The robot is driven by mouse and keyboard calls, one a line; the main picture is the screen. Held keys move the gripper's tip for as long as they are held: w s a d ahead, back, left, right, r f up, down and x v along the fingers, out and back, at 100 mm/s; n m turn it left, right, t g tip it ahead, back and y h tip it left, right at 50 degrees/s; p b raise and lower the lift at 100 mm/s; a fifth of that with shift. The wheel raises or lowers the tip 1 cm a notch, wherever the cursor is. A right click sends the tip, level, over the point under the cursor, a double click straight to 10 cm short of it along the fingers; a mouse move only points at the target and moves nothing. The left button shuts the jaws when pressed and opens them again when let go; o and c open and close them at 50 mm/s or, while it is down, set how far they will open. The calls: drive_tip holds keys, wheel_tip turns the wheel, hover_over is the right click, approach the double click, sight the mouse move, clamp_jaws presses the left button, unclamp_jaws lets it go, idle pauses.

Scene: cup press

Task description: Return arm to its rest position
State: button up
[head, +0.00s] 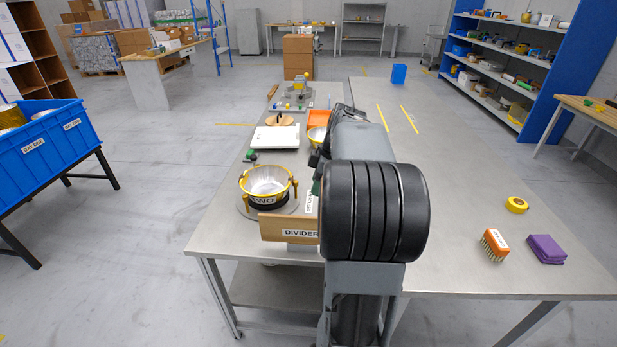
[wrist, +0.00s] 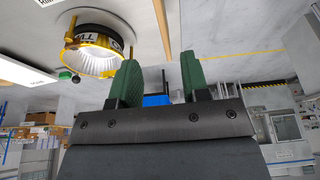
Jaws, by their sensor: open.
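My gripper (wrist: 158,75) is open, with two green fingers apart and nothing between them in the wrist view. In the head view, my dark arm hides most of it, and only a bit of green shows beside the arm. A metal cup with yellow clips and a black band marked TWO (head: 265,182) stands upright on a round plate, left of my arm. This cup also shows upside down in the wrist view (wrist: 95,58), apart from the fingers. A wooden board labelled DIVIDER (head: 288,229) stands in front of the cup.
A white board (head: 275,137), a second yellow-rimmed bowl (head: 317,136) and an orange tray (head: 320,118) lie farther back. A yellow tape roll (head: 516,204), a brush (head: 494,245) and a purple block (head: 546,249) lie at right. The tabletop between them and my arm is clear.

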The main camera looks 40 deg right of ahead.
drive_tip(key=s+a+m+h+p, duration=0.1)
drive_tip(key=s+a+m, duration=0.3)
drive_tip(key=a, duration=0.8)
drive_tip(key=s+a+m+t+h+p, duration=0.1)
drive_tip(key=s+a+m+p, duration=0.3)
drive_tip(key=a, duration=0.8)
drive_tip(key=shift+s+a+m, duration=0.2)
drive_tip(key=shift+s+m, duration=0.3)
